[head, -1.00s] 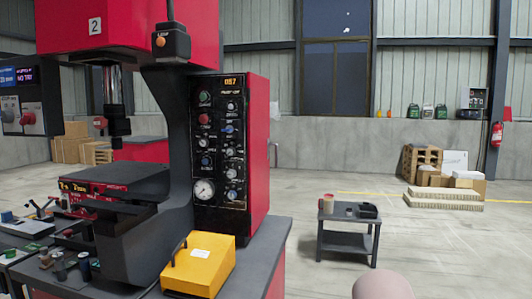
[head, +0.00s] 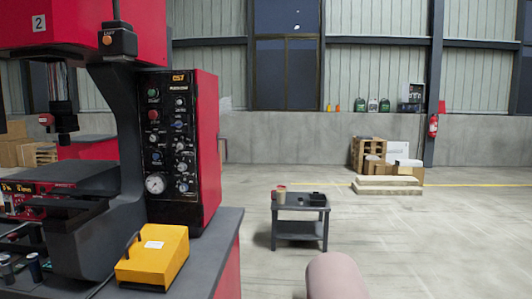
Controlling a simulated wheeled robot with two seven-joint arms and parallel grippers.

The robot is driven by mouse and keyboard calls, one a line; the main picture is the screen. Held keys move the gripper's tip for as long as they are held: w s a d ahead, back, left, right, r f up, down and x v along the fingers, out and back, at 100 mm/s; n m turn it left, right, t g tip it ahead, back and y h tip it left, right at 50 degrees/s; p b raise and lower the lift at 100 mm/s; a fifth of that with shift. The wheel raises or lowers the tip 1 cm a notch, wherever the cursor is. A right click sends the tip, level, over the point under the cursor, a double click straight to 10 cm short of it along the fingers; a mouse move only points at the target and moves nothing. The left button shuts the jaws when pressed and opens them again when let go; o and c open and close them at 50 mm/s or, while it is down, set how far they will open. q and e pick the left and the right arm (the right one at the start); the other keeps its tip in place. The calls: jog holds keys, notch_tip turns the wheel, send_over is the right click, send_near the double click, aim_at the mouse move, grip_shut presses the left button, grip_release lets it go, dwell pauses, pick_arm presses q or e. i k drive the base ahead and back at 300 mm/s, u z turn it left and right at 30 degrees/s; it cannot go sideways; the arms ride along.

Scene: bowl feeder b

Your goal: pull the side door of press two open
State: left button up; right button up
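Press two (head: 85,27), red and dark grey with a "2" plate, stands at the left of the head view. Its black control panel (head: 167,135) with knobs and a gauge faces me. The red right side (head: 207,150) of this cabinet shows at a steep slant. A thin handle-like bar (head: 223,147) sticks out beyond its far edge. I cannot make out the outline of a side door, or whether one is open. Neither of my grippers is in view.
A yellow box (head: 152,257) sits on the dark bench top (head: 215,245) at the press. A small grey cart (head: 300,212) with items on it stands right of the press. Pallets and boxes (head: 385,165) are by the back wall. Open floor lies between the press and cart.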

aim_at(207, 104)
jog(key=z, duration=2.45)
jog(key=i, duration=0.15)
jog(key=u, duration=1.6)
jog(key=i, duration=2.05)
jog(key=u, duration=0.9)
